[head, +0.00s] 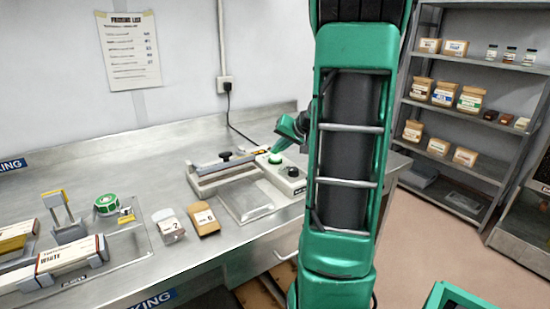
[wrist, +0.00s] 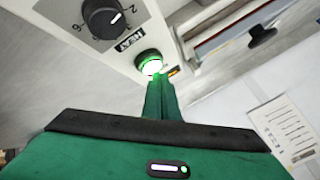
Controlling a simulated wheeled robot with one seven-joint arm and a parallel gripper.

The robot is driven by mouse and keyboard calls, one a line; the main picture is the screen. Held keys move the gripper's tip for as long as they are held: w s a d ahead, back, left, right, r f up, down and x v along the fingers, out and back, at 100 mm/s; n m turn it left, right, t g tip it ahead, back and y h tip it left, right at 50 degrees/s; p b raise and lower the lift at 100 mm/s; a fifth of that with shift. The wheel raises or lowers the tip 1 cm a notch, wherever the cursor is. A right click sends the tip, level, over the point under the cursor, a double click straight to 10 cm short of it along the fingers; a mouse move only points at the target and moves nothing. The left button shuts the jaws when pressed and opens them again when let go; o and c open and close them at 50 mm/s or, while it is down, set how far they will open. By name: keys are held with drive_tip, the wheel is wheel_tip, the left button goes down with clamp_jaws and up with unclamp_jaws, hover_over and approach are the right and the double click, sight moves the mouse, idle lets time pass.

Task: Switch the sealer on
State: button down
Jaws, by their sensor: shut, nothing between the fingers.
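The sealer (head: 245,178) stands on the steel bench, a pale unit with a long bar and a control box on its right end. Its round green button (wrist: 149,62) glows bright in the wrist view, beside a black dial (wrist: 103,17) and a HEAT label (wrist: 125,40). The button also shows in the head view (head: 275,158). My gripper (wrist: 158,78) is shut and empty, its fingertips at the button's edge; I cannot tell whether they touch it. In the head view my gripper (head: 279,148) is just above the control box, partly behind my arm.
A power cord runs from the wall socket (head: 225,84) to the bench. Shelves (head: 470,105) with goods stand at right.

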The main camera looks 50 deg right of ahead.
sight(277, 158)
drive_tip(key=shift+r, duration=3)
drive_tip(key=shift+a, duration=0.15)
drive_tip(key=s+a+f+n+g, duration=0.1)
drive_tip(key=s+a, duration=0.2)
drive_tip(key=a, duration=0.2)
drive_tip(key=s+a+f+g, duration=0.2)
drive_tip(key=s+a, duration=0.1)
drive_tip(key=a, duration=0.2)
drive_tip(key=s+a+f+n+g+y, duration=0.1)
drive_tip(key=s+a+f, duration=0.1)
drive_tip(key=s+a, duration=0.2)
drive_tip(key=shift+s+a+f+n+g, duration=0.1)
drive_tip(key=shift+a+f+n+g, duration=0.25)
drive_tip(key=shift+a, duration=0.2)
drive_tip(key=s+a+f+g, duration=0.2)
drive_tip(key=s+a, duration=0.2)
drive_tip(key=s, duration=0.4)
drive_tip(key=s+a+f+n+g, duration=0.1)
drive_tip(key=s+a, duration=0.3)
drive_tip(key=s, duration=0.4)
drive_tip(key=shift+a+f+g, duration=0.4)
drive_tip(key=shift+f+g, duration=0.05)
drive_tip(key=shift+g, duration=0.4)
drive_tip(key=shift+w+n, duration=0.15)
drive_tip(key=shift+n, duration=0.1)
